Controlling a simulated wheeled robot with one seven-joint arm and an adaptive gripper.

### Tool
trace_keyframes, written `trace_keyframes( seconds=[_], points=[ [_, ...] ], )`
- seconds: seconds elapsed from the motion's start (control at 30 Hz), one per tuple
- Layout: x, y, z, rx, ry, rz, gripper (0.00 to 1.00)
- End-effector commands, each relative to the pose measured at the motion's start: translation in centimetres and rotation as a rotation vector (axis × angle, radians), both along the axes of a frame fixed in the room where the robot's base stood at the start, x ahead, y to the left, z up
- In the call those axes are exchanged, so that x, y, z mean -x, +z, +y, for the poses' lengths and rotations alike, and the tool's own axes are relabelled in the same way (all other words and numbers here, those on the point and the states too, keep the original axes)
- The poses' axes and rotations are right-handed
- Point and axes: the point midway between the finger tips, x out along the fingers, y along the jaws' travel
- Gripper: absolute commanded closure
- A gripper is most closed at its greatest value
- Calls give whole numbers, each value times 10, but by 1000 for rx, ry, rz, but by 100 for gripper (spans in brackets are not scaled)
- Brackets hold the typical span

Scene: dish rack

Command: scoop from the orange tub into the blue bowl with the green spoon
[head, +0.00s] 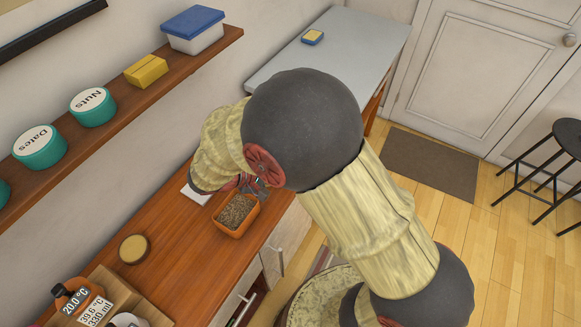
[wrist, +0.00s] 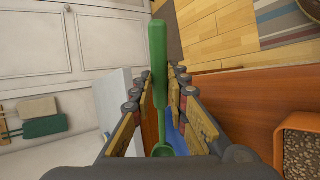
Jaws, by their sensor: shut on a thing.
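The green spoon (wrist: 158,60) stands between the fingers of my gripper (wrist: 163,90) in the wrist view, with its scoop (wrist: 163,150) low in the picture. The gripper is shut on it. I cannot tell whether the scoop holds anything. The orange tub (head: 237,213), filled with brown grains, is on the wooden counter just below my gripper (head: 262,184) in the head view. Its corner also shows at the right of the wrist view (wrist: 302,121). A blue patch (wrist: 175,132), perhaps the blue bowl, shows behind the spoon; no blue bowl shows in the head view, where my arm covers much.
A white flat item (head: 196,194) lies left of the tub. A round yellow-topped container (head: 134,249) and an orange bottle (head: 75,295) are nearer on the counter (head: 175,265). A shelf (head: 120,112) with tubs runs above. A grey table (head: 340,55) stands beyond.

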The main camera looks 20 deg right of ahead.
Motion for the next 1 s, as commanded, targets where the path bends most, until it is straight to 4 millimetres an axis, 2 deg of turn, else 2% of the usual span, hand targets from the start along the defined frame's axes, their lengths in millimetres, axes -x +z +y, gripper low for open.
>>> trace_keyframes(
  seconds=[0.03, 0.5, 1.0],
  points=[
    [0, 6, -1, -32, -9, 4, 100],
    [-2, 9, -5, -296, -50, 70, 100],
    [-2, 7, -5, -347, -55, 82, 100]
  ],
)
